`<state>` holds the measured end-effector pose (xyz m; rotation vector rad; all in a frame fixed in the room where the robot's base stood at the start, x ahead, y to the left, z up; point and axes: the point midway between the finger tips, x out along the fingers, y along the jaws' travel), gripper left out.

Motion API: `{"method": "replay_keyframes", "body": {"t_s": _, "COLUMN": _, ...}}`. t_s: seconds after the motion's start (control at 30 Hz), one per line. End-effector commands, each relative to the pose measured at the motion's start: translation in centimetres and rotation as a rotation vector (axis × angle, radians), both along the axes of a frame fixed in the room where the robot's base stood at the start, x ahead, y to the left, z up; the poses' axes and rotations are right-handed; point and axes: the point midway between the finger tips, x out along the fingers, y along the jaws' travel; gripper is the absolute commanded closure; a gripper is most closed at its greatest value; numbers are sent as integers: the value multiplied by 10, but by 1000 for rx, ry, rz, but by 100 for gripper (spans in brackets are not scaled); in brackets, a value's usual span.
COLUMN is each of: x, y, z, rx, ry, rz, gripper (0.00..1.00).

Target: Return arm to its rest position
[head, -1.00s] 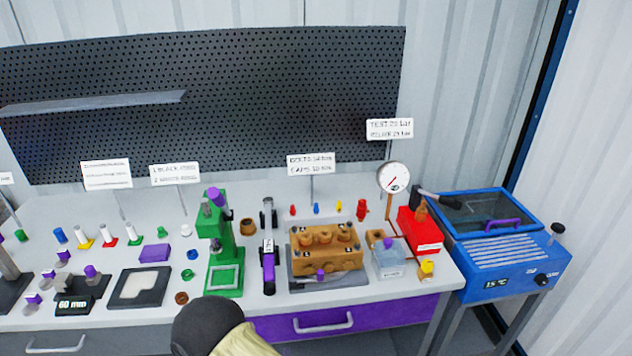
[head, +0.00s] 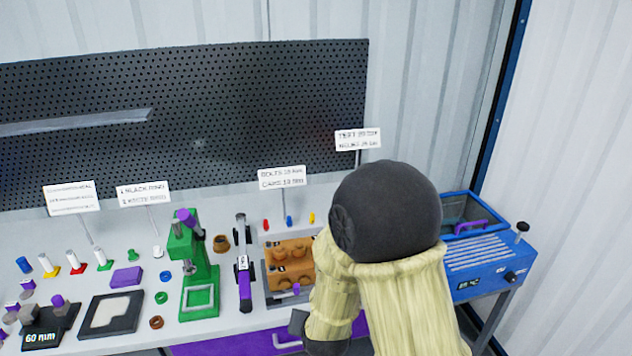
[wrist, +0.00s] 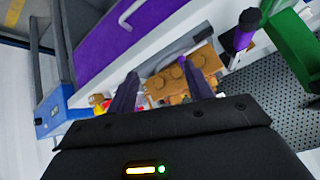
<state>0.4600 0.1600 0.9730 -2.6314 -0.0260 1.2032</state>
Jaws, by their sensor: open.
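My gripper (wrist: 157,68) shows in the wrist view with its two dark fingers apart and nothing between them. The brown pump block (wrist: 205,62) appears beyond the fingers, apart from them as far as I can tell. In the head view my arm, with a black rounded joint and a cream sleeve, rises in front of the bench's right part. It covers part of the brown block (head: 288,258) and hides the gauge and red box. My gripper's fingers cannot be made out in the head view.
The green press (head: 198,270) and a purple-handled tool (head: 244,280) stand left of my arm. The blue bath (head: 490,262) is at right. A purple drawer (head: 270,342) with a handle lies below the bench edge. A perforated panel (head: 230,110) stands behind.

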Motion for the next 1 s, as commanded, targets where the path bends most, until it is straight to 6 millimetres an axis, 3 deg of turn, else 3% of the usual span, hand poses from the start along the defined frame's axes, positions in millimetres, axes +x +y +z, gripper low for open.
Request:
{"method": "replay_keyframes", "body": {"t_s": 0.27, "x": -32, "y": -74, "z": 45, "rx": -78, "ry": 208, "rz": 70, "gripper": 48}}
{"method": "replay_keyframes", "body": {"t_s": 0.53, "x": -92, "y": -144, "z": 81, "rx": -179, "ry": 414, "rz": 126, "gripper": 48}}
{"method": "replay_keyframes", "body": {"t_s": 0.7, "x": -112, "y": -161, "z": 88, "rx": -208, "ry": 477, "rz": 140, "gripper": 48}}
{"method": "replay_keyframes", "body": {"t_s": 1.0, "x": -113, "y": -161, "z": 88, "rx": -208, "ry": 481, "rz": 142, "gripper": 48}}
